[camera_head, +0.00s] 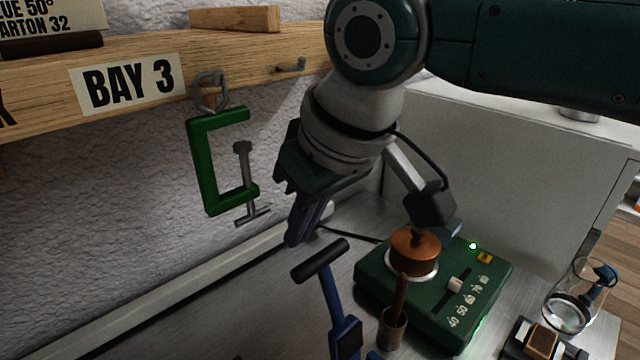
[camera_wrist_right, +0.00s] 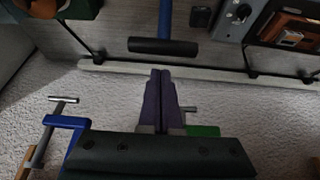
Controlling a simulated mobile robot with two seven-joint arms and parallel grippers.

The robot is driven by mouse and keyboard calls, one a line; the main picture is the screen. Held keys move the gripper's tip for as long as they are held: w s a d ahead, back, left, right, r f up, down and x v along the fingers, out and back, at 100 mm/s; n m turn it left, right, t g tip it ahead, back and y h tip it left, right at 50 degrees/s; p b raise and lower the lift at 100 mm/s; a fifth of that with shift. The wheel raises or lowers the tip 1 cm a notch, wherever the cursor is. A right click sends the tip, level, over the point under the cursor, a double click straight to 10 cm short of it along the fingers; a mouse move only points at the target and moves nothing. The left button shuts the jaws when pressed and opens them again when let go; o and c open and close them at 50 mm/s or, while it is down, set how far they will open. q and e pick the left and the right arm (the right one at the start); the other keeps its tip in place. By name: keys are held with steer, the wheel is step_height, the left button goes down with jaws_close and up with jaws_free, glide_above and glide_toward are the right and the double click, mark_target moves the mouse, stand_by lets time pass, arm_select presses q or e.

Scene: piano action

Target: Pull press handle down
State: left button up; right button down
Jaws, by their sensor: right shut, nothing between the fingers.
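The press handle is a black crossbar grip (camera_head: 320,260) on a blue lever (camera_head: 338,305), standing up tilted at the lower middle of the head view. In the right wrist view the black grip (camera_wrist_right: 163,46) lies crosswise just beyond the fingertips, with a small gap in the picture. My right gripper (camera_head: 292,241) points downward with purple fingers, just to the upper left of the grip in the head view. In the wrist view its fingers (camera_wrist_right: 160,74) are together and empty. I see no contact with the grip. My left gripper is not in view.
A green heater box (camera_head: 375,281) with a copper pot (camera_head: 415,250) stands right of the lever. A green clamp (camera_head: 203,165) hangs from the wooden rail (camera_head: 45,85) at left. A glass jar (camera_head: 570,305) stands at the right. A blue clamp (camera_wrist_right: 62,125) shows in the wrist view.

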steer(key=shift+s+d+f+p, duration=0.1)
steer(key=shift+s+d+p, duration=0.25)
steer(key=shift+s+d, duration=0.3)
